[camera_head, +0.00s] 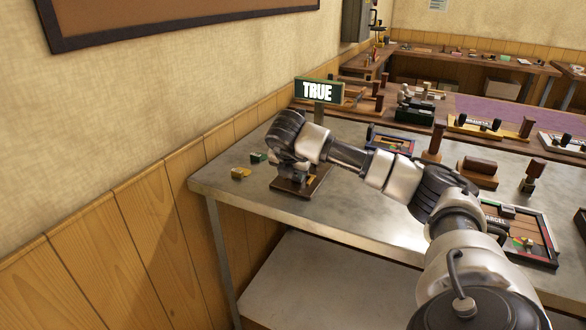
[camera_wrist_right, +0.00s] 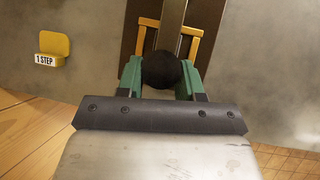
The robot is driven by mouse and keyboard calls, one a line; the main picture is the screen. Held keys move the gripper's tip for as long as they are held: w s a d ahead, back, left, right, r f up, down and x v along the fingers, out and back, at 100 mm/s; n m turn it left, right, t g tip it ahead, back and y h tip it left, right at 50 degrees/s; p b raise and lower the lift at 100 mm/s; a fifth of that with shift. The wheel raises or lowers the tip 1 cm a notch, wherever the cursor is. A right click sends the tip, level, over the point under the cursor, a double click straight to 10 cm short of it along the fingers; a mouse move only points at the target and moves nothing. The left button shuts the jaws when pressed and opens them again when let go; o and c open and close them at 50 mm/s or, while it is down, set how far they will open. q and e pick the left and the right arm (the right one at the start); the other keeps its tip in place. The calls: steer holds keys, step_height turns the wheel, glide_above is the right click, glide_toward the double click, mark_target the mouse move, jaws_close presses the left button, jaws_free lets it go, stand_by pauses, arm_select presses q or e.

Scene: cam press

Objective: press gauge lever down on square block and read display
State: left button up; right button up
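The gauge (camera_head: 290,187) stands on a dark base at the left end of the metal table, mostly hidden by my right gripper and wrist. Its sign display (camera_head: 317,92) reads "TRUE" in white on dark green. In the right wrist view the green fingers of my right gripper (camera_wrist_right: 160,72) sit on both sides of the lever's round black knob (camera_wrist_right: 162,70) and appear to touch it. A yellow frame (camera_wrist_right: 196,40) and a metal bar show behind the knob. I cannot make out a square block under the lever. My left gripper is not in view.
The yellow one reads "1 STEP" in the right wrist view (camera_wrist_right: 53,48). Several other devices and stamps stand to the right. A wood-panelled wall (camera_head: 150,215) borders the table.

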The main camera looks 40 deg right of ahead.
steer(key=o, duration=0.4)
steer(key=shift+d+f, duration=0.25)
steer(key=shift+r, duration=0.1)
steer(key=shift+a, duration=0.1)
steer(key=v, duration=1)
steer(key=shift+s+a+r, duration=0.15)
steer(key=shift+a+r, duration=0.05)
steer(key=shift+r, duration=0.1)
